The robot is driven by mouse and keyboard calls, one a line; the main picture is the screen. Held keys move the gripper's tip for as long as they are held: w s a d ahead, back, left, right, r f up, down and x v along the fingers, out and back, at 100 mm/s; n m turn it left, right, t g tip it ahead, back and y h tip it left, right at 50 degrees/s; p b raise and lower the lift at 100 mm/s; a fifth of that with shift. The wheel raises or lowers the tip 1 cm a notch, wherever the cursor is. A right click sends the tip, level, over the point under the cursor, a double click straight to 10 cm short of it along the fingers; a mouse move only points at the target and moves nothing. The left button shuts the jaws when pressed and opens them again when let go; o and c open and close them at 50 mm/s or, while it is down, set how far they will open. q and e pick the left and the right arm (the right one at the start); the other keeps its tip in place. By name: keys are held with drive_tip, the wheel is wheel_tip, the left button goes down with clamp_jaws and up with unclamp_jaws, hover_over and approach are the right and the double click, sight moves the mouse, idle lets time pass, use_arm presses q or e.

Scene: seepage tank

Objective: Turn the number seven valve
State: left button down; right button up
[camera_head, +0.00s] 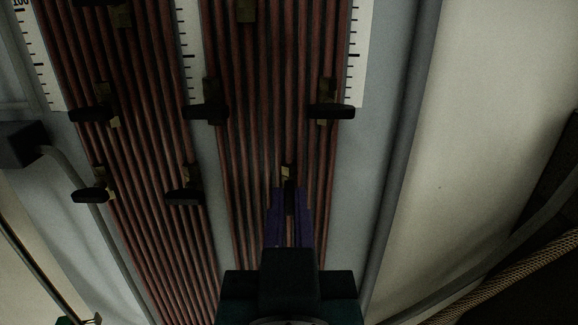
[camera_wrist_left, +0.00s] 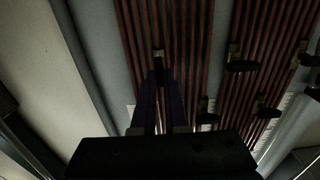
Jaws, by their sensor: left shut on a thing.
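My left gripper (camera_head: 289,198), with purple fingers and a dark body, reaches up from the bottom middle of the head view. Its fingers are shut on the black handle of a small brass valve (camera_head: 287,173) on the reddish-brown tubes. In the left wrist view, the fingers (camera_wrist_left: 160,90) close around the same valve's dark handle, just below the brass body (camera_wrist_left: 158,56). The fingers hide much of the handle, so its exact angle is hard to tell. No valve number is readable. My right gripper is not in view.
Other brass valves with black handles stand close by: one above right (camera_head: 332,111), one above left (camera_head: 206,111) and one to the left (camera_head: 185,196). White scales (camera_head: 357,55) run beside the tubes. A grey panel strip (camera_head: 375,150) lies bare at right.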

use_arm(q)
drive_tip(key=shift+m, duration=0.4)
drive_tip(key=m+b, duration=0.1)
drive_tip(key=m, duration=0.2)
drive_tip(key=shift+d+m, duration=0.1)
drive_tip(key=shift+m, duration=0.2)
drive_tip(key=m, duration=0.4)
drive_tip(key=shift+m, duration=0.3)
drive_tip(key=m, duration=0.5)
drive_tip(key=m+p, duration=0.1)
drive_tip(key=m, duration=0.4)
drive_tip(key=shift+d+f+p, duration=0.1)
drive_tip(key=shift+f+p, duration=0.1)
drive_tip(key=shift+p, duration=0.1)
drive_tip(key=shift+f, duration=0.1)
idle(0.9)
drive_tip(key=c, duration=0.9)
unclamp_jaws()
drive_tip(key=shift+c, duration=0.2)
